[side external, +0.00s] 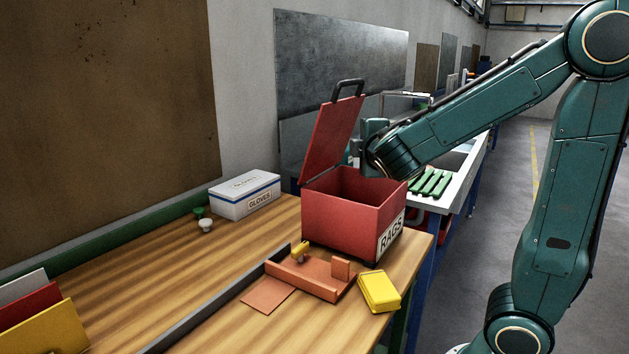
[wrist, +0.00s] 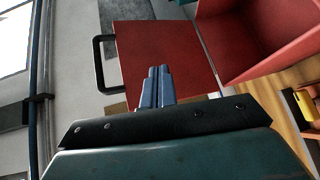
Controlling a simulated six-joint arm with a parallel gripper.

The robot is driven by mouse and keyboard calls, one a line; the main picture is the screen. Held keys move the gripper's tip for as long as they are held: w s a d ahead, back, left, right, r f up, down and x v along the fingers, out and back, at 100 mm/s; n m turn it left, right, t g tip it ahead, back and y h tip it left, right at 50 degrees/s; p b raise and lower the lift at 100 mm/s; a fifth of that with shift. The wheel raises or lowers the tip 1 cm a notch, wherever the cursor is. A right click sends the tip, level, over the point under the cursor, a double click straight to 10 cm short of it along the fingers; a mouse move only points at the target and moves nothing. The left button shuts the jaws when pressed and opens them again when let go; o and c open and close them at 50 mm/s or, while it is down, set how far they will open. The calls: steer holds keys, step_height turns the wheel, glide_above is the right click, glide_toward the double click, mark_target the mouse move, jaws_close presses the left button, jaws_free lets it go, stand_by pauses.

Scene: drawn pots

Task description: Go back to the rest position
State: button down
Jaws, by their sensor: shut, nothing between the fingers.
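In the side view the lid (side external: 332,140) stands raised on the open red RAGS box (side external: 345,215). The end of my arm is close to the right of the lid, above the box's back; my fingertips cannot be made out there. I cannot tell whether the gripper touches the lid.
The wooden bench (side external: 170,270) holds a white GLOVES box (side external: 245,194), an orange tray (side external: 310,277), a yellow box (side external: 378,291) and an orange plate (side external: 268,295). Coloured panels (side external: 40,320) stand at front left. The grey floor (side external: 480,235) is open to the right.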

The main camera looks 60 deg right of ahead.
steer(key=shift+s, duration=0.2)
stand_by(0.3)
steer(key=s+a+f+m+g+y, duration=0.2)
steer(key=s+a+f+m+y, duration=0.1)
steer(key=s+a+y, duration=0.3)
steer(key=s+a+f+m+g+y, duration=0.2)
steer(key=s+a+f+m+y, duration=0.2)
steer(key=s+a, duration=0.6)
steer(key=a+y, duration=0.2)
steer(key=a, duration=0.2)
steer(key=shift+s+f+m+y, duration=0.15)
steer(key=shift+s+m+y, duration=0.15)
steer(key=shift+y, duration=0.1)
